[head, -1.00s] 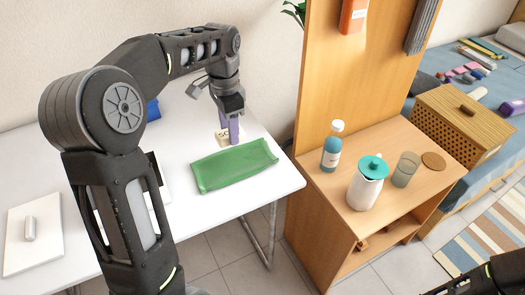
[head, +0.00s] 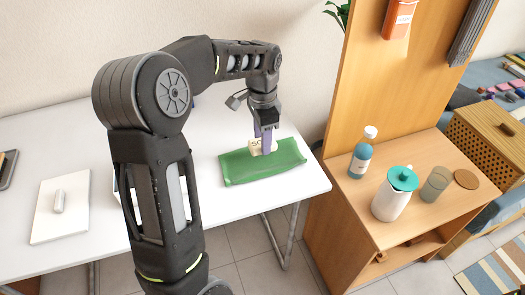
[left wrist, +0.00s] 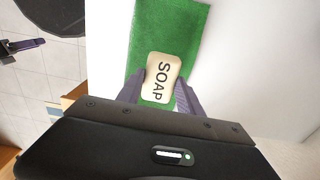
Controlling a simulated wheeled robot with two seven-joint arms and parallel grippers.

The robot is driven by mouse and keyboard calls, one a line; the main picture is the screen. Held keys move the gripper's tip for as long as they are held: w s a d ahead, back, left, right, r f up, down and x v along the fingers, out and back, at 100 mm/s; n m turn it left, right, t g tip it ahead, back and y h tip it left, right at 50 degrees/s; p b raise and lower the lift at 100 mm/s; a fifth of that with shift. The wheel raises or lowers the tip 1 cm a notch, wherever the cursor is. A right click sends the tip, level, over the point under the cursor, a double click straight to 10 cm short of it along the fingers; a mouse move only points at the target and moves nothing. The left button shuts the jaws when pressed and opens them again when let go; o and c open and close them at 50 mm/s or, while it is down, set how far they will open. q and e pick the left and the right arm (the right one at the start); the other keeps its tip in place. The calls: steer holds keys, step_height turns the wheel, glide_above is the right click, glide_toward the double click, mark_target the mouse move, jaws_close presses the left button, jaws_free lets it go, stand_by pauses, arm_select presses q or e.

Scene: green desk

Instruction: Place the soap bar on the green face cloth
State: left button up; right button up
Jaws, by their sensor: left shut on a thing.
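The cream soap bar (head: 256,147), marked SOAP, is between the purple fingers of my left gripper (head: 265,143). In the left wrist view the fingers close on both sides of the soap bar (left wrist: 160,78). The green face cloth (head: 290,163) lies on the white desk near its right end, with raised edges. The cloth (left wrist: 172,28) also shows behind the soap in the left wrist view. A purple finger of my right gripper (left wrist: 27,44) shows at that view's left edge.
A white board (head: 75,215) with a small grey cylinder lies at the desk's left. Right of the desk, a wooden shelf (head: 425,225) holds a blue bottle (head: 360,160), a teal-lidded jug (head: 392,200) and a glass (head: 435,185). Bare desk (head: 235,120) lies behind the cloth.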

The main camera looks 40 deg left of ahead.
mark_target(262, 162)
arm_select(q)
step_height(262, 162, down, 5)
steer(key=shift+s, duration=0.1)
stand_by(0.4)
steer(key=shift+s+f+b, duration=0.15)
steer(key=shift+f+b, duration=0.35)
steer(key=shift+f, duration=0.25)
jaws_close()
steer(key=o, duration=1.3)
jaws_free()
steer(key=shift+o, duration=0.6)
steer(key=shift+r, duration=0.35)
steer(key=r, duration=0.6)
steer(key=r+p, duration=0.1)
steer(key=r, duration=0.6)
steer(key=shift+w+p, duration=0.2)
steer(key=shift+p, duration=0.1)
steer(key=shift+f, duration=0.1)
